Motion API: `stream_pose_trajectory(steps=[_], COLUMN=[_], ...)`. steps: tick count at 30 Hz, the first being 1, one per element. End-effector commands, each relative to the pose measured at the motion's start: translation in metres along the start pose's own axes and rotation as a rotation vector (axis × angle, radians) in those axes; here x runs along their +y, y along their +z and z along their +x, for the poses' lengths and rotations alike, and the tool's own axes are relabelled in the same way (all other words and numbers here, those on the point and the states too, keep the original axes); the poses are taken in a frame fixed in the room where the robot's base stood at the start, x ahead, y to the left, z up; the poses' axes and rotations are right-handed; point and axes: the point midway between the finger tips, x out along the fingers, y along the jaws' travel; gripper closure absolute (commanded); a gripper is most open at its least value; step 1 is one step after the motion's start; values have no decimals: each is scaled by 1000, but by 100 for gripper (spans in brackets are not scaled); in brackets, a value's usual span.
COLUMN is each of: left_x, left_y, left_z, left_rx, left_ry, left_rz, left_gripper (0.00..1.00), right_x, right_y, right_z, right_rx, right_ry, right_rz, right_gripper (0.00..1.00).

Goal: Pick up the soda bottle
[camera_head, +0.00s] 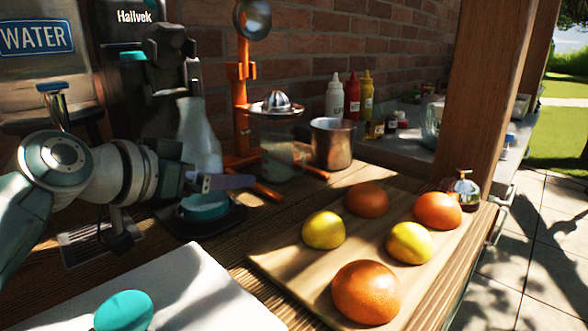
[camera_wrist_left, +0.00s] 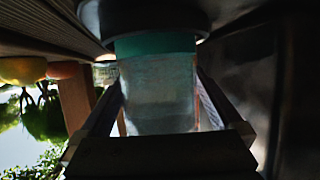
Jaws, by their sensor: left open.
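The soda bottle (camera_head: 199,135) is clear with a narrow neck and a teal base. It stands upright on a dark round stand on the wooden table. My left gripper (camera_head: 216,182) is at its lower part, with one purple-grey finger showing in front and the other hidden. In the left wrist view the clear bottle body (camera_wrist_left: 157,95) with its teal band lies between the two open fingers (camera_wrist_left: 160,90). I cannot tell whether either finger touches it. My right gripper is not in view.
An orange juicer (camera_head: 241,110), a glass jar and a metal cup (camera_head: 333,144) stand right of the bottle. A black machine (camera_head: 137,20) is behind it. A cutting board (camera_head: 290,270) with oranges and lemons lies at right. A teal-topped object (camera_head: 124,311) is on the front white surface.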

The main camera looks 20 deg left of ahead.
Motion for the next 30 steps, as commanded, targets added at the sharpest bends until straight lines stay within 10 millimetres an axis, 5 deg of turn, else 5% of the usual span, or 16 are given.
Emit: stream_pose_trajectory(steps=[27, 30], left_x=[0, 0], left_y=[0, 0], left_z=[0, 0], left_rx=[0, 0], left_ry=[0, 0], left_rz=[-1, -1], left_gripper=[99, 100], right_x=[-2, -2], right_y=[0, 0], right_z=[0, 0], right_rx=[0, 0], right_ry=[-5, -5], right_rz=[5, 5], right_gripper=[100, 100])
